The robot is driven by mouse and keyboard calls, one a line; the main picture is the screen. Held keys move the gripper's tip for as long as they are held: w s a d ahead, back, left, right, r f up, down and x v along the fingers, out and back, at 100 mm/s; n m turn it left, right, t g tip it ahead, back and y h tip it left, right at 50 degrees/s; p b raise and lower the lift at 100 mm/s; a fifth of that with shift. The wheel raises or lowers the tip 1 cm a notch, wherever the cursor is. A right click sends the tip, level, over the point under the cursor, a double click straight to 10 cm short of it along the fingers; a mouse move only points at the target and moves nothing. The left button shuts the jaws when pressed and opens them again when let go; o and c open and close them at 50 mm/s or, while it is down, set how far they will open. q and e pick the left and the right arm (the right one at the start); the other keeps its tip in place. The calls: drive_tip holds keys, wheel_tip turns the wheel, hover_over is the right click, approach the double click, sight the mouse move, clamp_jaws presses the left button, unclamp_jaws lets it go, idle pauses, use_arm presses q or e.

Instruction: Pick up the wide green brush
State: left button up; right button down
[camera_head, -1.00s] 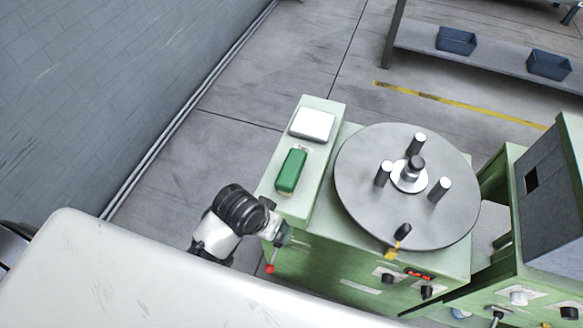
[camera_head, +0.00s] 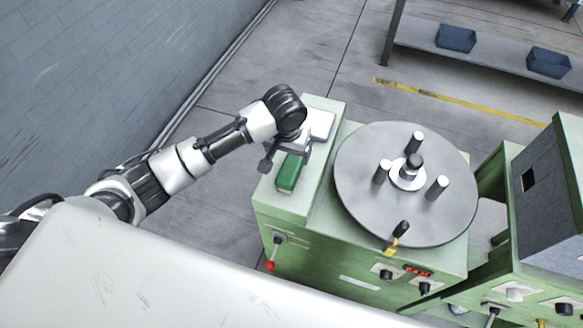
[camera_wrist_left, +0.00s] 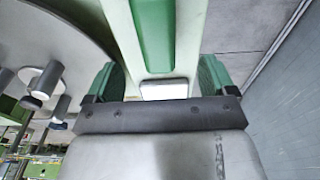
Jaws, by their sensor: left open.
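The wide green brush (camera_head: 289,174) lies on the narrow light green top of the machine, left of the round grey turntable. Its upper end is partly hidden by my left gripper (camera_head: 287,157). The gripper is over that end of the brush, with its two fingers spread to either side and nothing held. In the left wrist view, the brush (camera_wrist_left: 154,32) runs up out of the picture between the two open green-padded fingers (camera_wrist_left: 160,76). I cannot tell the exact height of the fingers above the brush. My right gripper is not in view.
A white block (camera_head: 321,122) sits on the same top, just beyond the brush. The turntable (camera_head: 410,218) with several upright pegs stands close on the right. A red-tipped lever (camera_head: 270,265) is on the machine's front. Blue bins (camera_head: 456,38) sit on a shelf farther off.

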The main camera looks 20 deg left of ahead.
sight(292, 164)
use_arm(q)
drive_tip(key=shift+w+f, duration=0.2)
drive_tip(key=shift+f, duration=0.85)
drive_tip(key=shift+d+f+p, duration=0.1)
drive_tip(key=shift+f+p, duration=0.2)
drive_tip(key=shift+f, duration=0.3)
drive_tip(key=f, duration=0.4)
drive_tip(key=shift+w+d+f+p, duration=0.15)
drive_tip(key=shift+w+f+p, duration=0.05)
drive_tip(key=shift+w+p, duration=0.15)
drive_tip(key=c, duration=1.1)
drive_tip(key=shift+o, duration=0.2)
drive_tip(key=shift+r, duration=0.2)
